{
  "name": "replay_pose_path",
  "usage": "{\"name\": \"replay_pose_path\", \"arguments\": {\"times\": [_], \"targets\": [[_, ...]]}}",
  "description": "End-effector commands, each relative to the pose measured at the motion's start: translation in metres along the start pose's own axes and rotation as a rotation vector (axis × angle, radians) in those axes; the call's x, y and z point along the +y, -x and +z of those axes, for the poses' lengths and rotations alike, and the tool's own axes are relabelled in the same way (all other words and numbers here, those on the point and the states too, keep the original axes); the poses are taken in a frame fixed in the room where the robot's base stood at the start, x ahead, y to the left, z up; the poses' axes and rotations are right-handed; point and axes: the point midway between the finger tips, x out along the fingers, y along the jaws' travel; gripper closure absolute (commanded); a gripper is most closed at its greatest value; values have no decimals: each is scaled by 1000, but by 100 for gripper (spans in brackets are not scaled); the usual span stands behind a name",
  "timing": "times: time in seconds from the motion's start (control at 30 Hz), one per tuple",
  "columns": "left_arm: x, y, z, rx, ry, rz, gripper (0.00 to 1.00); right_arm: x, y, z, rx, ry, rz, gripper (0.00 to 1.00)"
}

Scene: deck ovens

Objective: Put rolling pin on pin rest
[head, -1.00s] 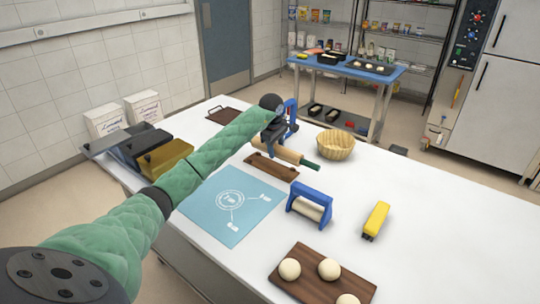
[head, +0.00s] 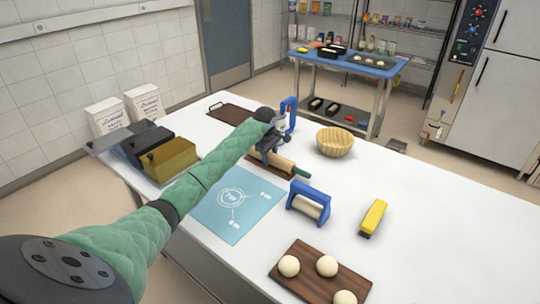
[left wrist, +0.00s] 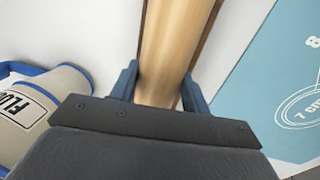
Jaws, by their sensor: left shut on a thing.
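The rolling pin (head: 287,164) has a pale wood barrel and a dark green handle at its right end. The pin rest (head: 290,179) is a dark brown wooden piece on the white table, mostly hidden under the pin and gripper. My left gripper (head: 270,156) is shut on the barrel, over the rest. In the left wrist view the fingers (left wrist: 160,92) stand on both sides of the barrel (left wrist: 172,45), with a brown edge of the rest (left wrist: 209,35) along it. Whether the pin touches the rest, I cannot tell. My right gripper is not in view.
A light blue mat (head: 240,215) lies in front of the rest.

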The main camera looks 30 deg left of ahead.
Motion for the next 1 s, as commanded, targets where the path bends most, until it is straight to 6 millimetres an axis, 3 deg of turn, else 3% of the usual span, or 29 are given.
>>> {"name": "replay_pose_path", "arguments": {"times": [0.3, 0.33, 0.4, 0.43, 0.83, 0.93, 1.0], "targets": [[0, -1, 0, 1, 0, 1, 91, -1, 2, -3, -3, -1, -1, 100], [0, -2, 0, 1, 0, 0, 48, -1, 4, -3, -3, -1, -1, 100], [0, -2, 0, 1, 0, 0, 34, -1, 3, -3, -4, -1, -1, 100], [0, -2, 0, 1, 0, 0, 32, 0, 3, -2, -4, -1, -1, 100], [0, 1, 0, 0, 0, 0, 32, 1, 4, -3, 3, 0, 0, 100], [0, 4, -1, 2, 0, 1, 32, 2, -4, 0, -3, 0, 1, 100], [0, 9, -1, 3, -1, 0, 32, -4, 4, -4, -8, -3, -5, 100]]}}
